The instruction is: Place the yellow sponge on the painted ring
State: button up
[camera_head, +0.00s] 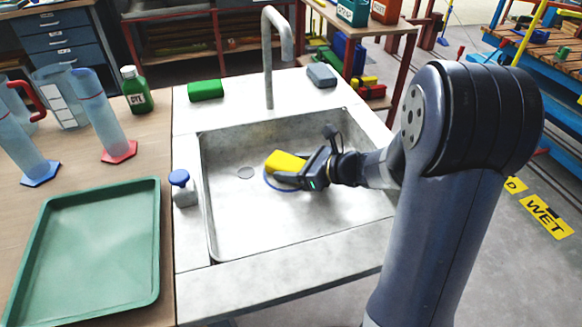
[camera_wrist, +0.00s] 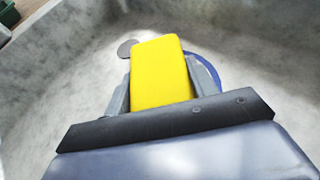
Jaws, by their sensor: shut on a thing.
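The yellow sponge (camera_head: 284,161) is held between the fingers of my gripper (camera_head: 292,175), inside the sink. In the wrist view the sponge (camera_wrist: 160,72) sits between the two fingers (camera_wrist: 158,88), its far end sticking out past them. A blue painted ring (camera_head: 270,184) is on the sink floor, partly hidden by the sponge and my gripper. In the wrist view an arc of the ring (camera_wrist: 207,70) shows just to the right of the sponge. I cannot tell whether the sponge touches the sink floor.
The sink (camera_head: 225,221) has raised walls around my gripper, and a drain (camera_head: 246,172) lies left of the sponge. A tall faucet (camera_head: 268,75) stands behind. A green sponge (camera_head: 205,90) and a grey sponge (camera_head: 321,75) lie on the rear rim. A blue-topped bottle (camera_head: 182,188) stands on the left rim.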

jog(key=shift+f, duration=0.15)
jog(key=o, duration=1)
jog(key=shift+c, duration=0.2)
jog(key=shift+r, duration=0.35)
jog(key=p+v, duration=0.2)
jog(key=v, duration=1)
jog(key=shift+f, duration=0.15)
